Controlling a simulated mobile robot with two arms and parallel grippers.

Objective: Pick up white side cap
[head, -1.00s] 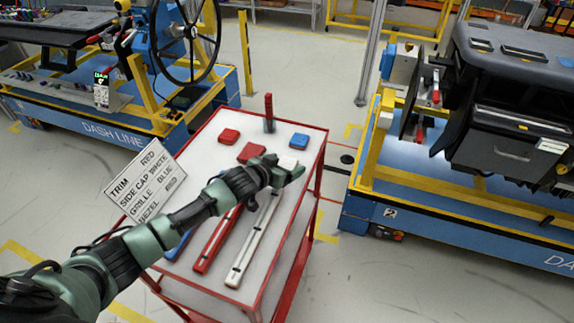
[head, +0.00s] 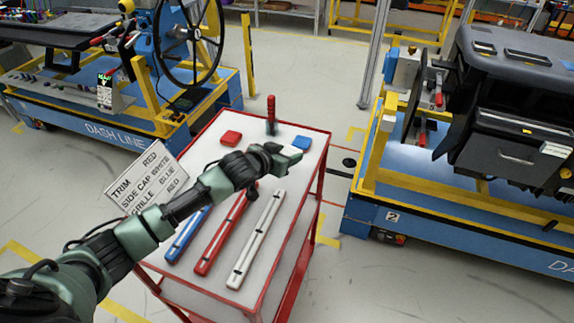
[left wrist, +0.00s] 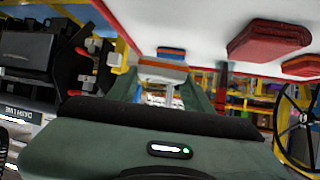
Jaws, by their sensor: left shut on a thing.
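My left gripper (head: 284,157) is above the far right part of the red-framed cart's white top (head: 287,182). It is shut on the white side cap (head: 291,151), a small pale block mostly hidden by the fingers in the head view. In the left wrist view, my left gripper (left wrist: 168,88) points away with the white side cap (left wrist: 162,69) between its fingers. The cap looks clear of the tabletop, but its exact height is hard to tell. My right gripper is not in view.
A red block (head: 231,138), a blue block (head: 301,143) and a red-handled upright item (head: 271,112) stand on the cart. Blue (head: 188,236), red (head: 220,241) and white (head: 257,238) strips lie nearer. A sign (head: 148,178) is at left; dashboard stations flank the cart.

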